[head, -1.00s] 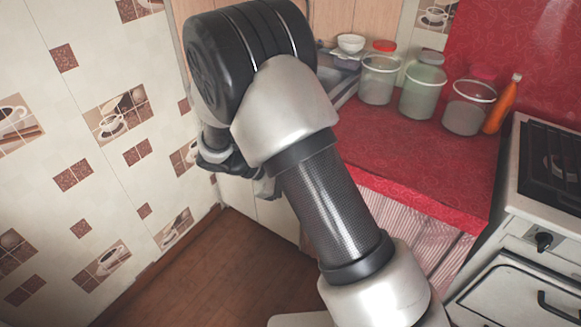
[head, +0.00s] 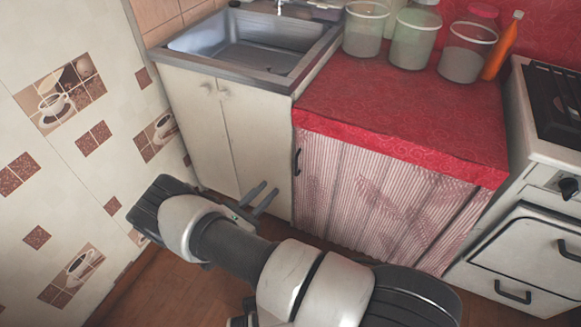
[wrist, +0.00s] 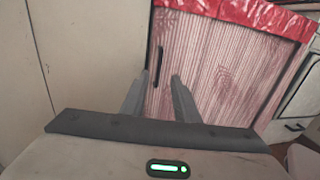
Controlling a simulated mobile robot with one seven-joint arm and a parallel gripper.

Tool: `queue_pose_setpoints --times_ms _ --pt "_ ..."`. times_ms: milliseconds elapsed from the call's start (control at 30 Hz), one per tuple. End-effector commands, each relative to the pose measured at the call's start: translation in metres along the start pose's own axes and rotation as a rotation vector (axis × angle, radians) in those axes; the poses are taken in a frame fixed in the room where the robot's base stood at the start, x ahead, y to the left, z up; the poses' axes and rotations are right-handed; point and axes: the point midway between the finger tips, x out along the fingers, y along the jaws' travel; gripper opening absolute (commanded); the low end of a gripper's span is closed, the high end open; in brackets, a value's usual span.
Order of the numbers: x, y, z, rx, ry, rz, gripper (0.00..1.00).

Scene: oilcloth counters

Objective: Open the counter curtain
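The counter curtain (head: 365,200) is a pleated pink-striped panel with a faint leaf pattern, hanging closed under the red counter top. It also fills the middle of the wrist view (wrist: 215,60). A dark vertical handle (head: 297,162) is on its left edge; in the wrist view the handle (wrist: 158,66) shows just beyond and between my fingertips. My gripper (head: 264,194) is open and empty, low in front of the cabinets, to the left of the curtain and apart from the handle. In the wrist view its two fingers (wrist: 158,84) stand apart with nothing between them.
A white sink cabinet (head: 215,130) with a steel sink (head: 255,42) stands left of the curtain. A white stove (head: 535,230) stands to the right. Several jars (head: 412,38) and an orange bottle (head: 503,45) stand on the red counter (head: 400,110). A tiled wall (head: 60,160) closes the left side.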

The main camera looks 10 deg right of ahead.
Motion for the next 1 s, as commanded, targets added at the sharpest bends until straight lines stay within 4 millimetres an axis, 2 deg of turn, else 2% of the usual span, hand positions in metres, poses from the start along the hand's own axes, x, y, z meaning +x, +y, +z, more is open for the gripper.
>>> queue_pose_setpoints --times_ms 33,300,533,733,1000 --pt "0.013 -0.001 -0.001 0.001 -0.001 -0.006 0.28" --pt "0.072 -0.002 -0.002 0.000 -0.001 -0.006 0.28" --pt "0.114 -0.002 -0.002 0.001 0.000 -0.005 0.28" --pt "0.132 -0.001 -0.001 0.000 0.001 -0.003 0.28" --pt "0.135 -0.001 0.000 0.000 0.001 -0.002 0.28"
